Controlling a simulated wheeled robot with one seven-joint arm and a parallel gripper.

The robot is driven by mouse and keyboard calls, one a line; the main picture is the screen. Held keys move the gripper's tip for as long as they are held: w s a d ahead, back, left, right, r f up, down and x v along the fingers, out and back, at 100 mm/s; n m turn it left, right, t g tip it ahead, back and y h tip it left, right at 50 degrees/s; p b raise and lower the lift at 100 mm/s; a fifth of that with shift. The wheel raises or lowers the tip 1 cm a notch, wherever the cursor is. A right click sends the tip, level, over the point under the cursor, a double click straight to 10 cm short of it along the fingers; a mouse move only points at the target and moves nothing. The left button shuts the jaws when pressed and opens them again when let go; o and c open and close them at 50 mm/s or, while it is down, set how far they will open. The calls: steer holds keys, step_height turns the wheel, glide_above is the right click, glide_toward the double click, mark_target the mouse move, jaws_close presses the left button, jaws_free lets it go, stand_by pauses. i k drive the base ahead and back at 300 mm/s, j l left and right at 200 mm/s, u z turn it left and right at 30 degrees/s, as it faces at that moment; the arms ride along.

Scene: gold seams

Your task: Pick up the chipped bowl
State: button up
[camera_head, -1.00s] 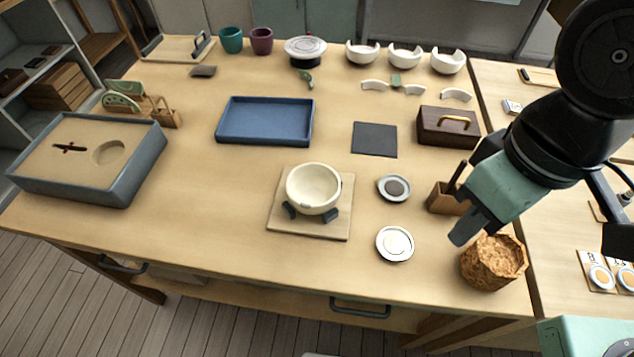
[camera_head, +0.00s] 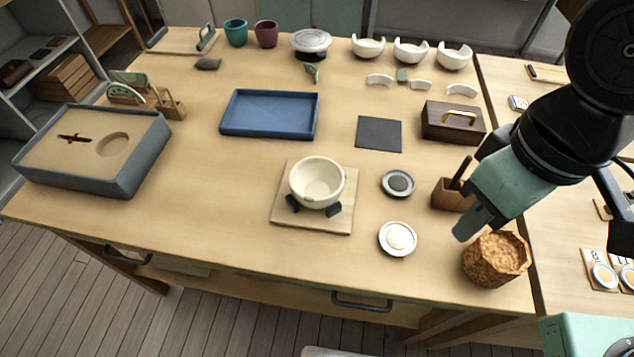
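A cream bowl (camera_head: 317,184) sits upright on a square wooden board (camera_head: 330,224), with dark blocks against its front. I cannot clearly make out a chip in its rim. Three white bowls stand in a row at the back: the left bowl (camera_head: 368,48), the middle bowl (camera_head: 410,53) and the right bowl (camera_head: 454,57). The middle and right bowls have visible gaps in their rims. My gripper (camera_head: 466,232) is at the right, just above and left of a rough brown pot, well away from all the bowls. Its finger gap is hidden from this side.
The brown pot (camera_head: 495,260) and a wooden holder (camera_head: 450,194) are close to my gripper. Two small dishes, the upper dish (camera_head: 397,184) and the lower dish (camera_head: 397,240), lie between it and the cream bowl. White curved shards (camera_head: 420,85) lie before the back bowls. A blue tray (camera_head: 268,130) stands centre-left.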

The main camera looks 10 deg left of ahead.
mark_target(316, 181)
steer(key=k+j, duration=0.15)
steer(key=j, duration=0.2)
steer(key=k+j, duration=0.15)
steer(key=j, duration=0.15)
steer(key=k+j, duration=0.15)
steer(key=j, duration=0.2)
steer(key=k+j, duration=0.15)
steer(key=j, duration=0.2)
